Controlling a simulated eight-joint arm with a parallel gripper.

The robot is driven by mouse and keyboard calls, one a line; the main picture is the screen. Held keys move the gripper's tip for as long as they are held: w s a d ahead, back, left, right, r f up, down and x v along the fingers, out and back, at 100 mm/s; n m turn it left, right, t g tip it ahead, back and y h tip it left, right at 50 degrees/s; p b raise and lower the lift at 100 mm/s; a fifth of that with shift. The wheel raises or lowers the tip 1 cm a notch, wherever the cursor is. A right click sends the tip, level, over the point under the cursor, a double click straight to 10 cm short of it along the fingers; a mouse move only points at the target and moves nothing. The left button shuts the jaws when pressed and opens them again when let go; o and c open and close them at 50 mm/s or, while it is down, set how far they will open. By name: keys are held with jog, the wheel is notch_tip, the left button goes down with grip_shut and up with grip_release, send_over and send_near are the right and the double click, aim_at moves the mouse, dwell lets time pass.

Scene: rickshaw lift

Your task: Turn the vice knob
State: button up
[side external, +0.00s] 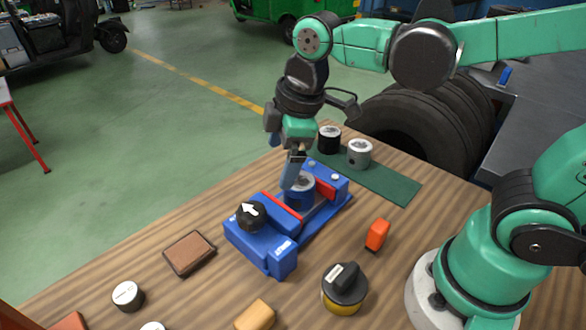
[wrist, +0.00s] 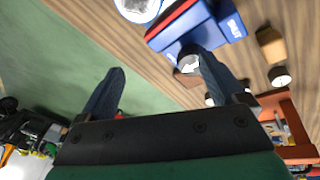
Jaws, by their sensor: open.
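The blue vice (side external: 262,248) with red jaw faces stands on the wooden table. Its black knob (side external: 251,217), with a white arrow on top, is at the near left end. A blue cylinder (side external: 300,191) with a metal top sits between the jaws. My gripper (side external: 284,162) is open and empty, above the cylinder end of the vice and apart from the knob. In the wrist view, the knob (wrist: 189,62) is partly hidden behind the right finger of my gripper (wrist: 157,62). The vice (wrist: 186,22) shows at the top.
Two cylinders (side external: 360,153) stand by a green mat (side external: 392,186) behind the vice. An orange block (side external: 377,235), a yellow-black rotary switch (side external: 344,288), a brown block (side external: 189,253) and a white-topped cylinder (side external: 128,296) lie around it. The left table strip is clear.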

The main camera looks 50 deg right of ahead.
aim_at(251, 210)
jog(key=a+n+g, duration=0.1)
jog(key=n, duration=0.1)
jog(key=a+f+n+g, duration=0.1)
jog(key=a+n, duration=0.1)
jog(key=n, duration=0.1)
jog(key=w+a+n, duration=0.1)
jog(key=a+n, duration=0.1)
jog(key=shift+f+n+g+h, duration=0.15)
jog(key=shift+n+g+h, duration=0.15)
jog(key=shift+n+g, duration=0.1)
jog(key=shift+a+f+n, duration=0.3)
jog(key=shift+a+n, duration=0.2)
jog(key=shift+n, duration=0.3)
jog(key=shift+f, duration=2.65)
jog(key=shift+c, duration=0.2)
jog(key=c, duration=1.2)
